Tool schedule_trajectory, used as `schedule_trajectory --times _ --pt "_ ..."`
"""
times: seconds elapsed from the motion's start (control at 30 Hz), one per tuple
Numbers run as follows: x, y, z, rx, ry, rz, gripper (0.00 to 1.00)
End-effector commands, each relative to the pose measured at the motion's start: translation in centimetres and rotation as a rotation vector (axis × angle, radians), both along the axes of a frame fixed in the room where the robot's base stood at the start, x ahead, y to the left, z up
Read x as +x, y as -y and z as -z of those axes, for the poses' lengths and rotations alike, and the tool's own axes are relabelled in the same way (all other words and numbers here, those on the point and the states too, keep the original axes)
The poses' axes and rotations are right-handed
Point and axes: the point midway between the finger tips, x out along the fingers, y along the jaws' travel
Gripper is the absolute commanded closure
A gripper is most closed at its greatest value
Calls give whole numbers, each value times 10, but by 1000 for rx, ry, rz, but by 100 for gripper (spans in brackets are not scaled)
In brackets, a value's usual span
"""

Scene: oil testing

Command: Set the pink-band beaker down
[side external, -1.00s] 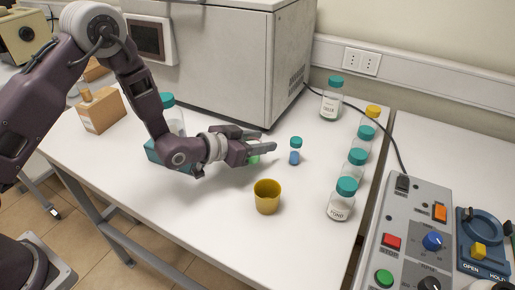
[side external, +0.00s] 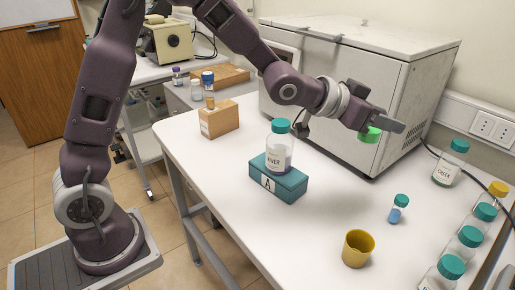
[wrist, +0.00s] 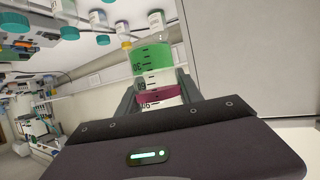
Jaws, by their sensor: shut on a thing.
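The pink-band beaker (wrist: 152,62) is clear with dark graduation marks, green liquid and a pink band near my gripper. In the wrist view it stands between the two fingers of my gripper (wrist: 157,92), which is shut on it. In the side view my gripper (side external: 388,124) is raised above the table in front of the large grey cabinet. Only a green part of the beaker (side external: 369,136) shows there, below the fingers. It is clear of the table. Its rim and base are hard to make out.
A yellow cup (side external: 357,249) and a small blue vial (side external: 398,209) stand on the white table (side external: 330,215). A teal block marked A (side external: 278,182) carries a teal-capped bottle (side external: 279,150). Capped bottles line the right side. The grey cabinet (side external: 350,75) stands close behind my gripper.

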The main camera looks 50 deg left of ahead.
Motion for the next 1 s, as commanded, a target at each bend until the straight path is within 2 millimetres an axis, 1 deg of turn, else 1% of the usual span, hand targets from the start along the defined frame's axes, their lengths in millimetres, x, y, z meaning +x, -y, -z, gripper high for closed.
schedule_trajectory --times 0.03,0.17,0.27,0.37,0.47,0.5,0.57,0.6,0.67,0.7,0.8,0.9,1.0 --pt "2 -7 -5 0 2 -8 99" --pt "10 -34 -3 -4 4 -42 99" --pt "16 -58 -4 -7 6 -71 99" --pt "21 -91 -4 -9 8 -110 99" --pt "25 -131 -4 -12 9 -159 99" --pt "26 -150 -4 -12 10 -181 99" --pt "26 -180 -4 -13 11 -216 99" --pt "25 -200 -4 -13 11 -240 99" --pt "22 -230 -4 -12 10 -276 99" --pt "19 -248 -4 -11 10 -297 99" --pt "11 -287 -3 -9 8 -346 99" --pt "2 -317 -3 -6 6 -384 99" --pt "-5 -340 -3 -3 5 -413 99"
